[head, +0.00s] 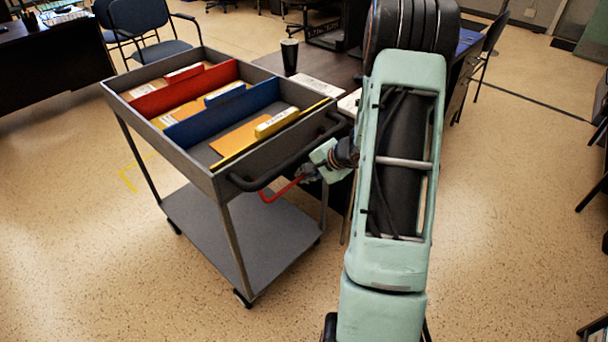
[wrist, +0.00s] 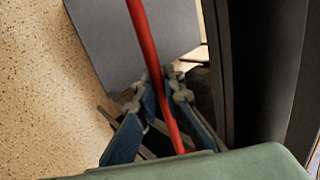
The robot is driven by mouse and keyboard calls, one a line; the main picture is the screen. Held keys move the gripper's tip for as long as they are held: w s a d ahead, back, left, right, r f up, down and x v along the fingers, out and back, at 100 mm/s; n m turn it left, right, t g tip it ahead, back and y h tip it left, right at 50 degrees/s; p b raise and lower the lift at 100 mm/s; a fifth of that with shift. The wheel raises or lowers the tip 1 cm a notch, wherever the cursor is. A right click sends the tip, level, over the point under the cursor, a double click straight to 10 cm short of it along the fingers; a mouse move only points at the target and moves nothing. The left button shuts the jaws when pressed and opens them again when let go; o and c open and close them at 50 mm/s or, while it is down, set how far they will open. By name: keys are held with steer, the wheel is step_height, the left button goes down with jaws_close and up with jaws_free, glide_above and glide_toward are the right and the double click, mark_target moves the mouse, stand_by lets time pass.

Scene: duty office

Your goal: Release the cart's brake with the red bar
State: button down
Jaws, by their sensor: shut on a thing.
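The grey cart (head: 237,187) stands left of my arm in the head view, with an open top tray and a lower shelf. A black push handle (head: 290,157) runs along its near right side. The red bar (head: 280,190) shows just below this handle, and in the wrist view the red bar (wrist: 146,45) runs down between my fingers. My gripper (head: 312,174) is at the right end of the bar. In the wrist view my gripper (wrist: 160,95) has its two fingers closed around the bar. The brake's own mechanism cannot be made out.
The tray holds folders and red, blue and yellow dividers (head: 225,110). A dark desk (head: 325,68) with a black cup (head: 289,57) stands close behind the cart. Blue chairs (head: 150,35) are at the back left. The floor left of the cart is clear.

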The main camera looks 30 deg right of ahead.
steer(key=c, duration=2)
jaws_free()
steer(key=shift+r, duration=0.1)
steer(key=v, duration=1.2)
steer(key=shift+w, duration=0.1)
steer(key=shift+c, duration=0.8)
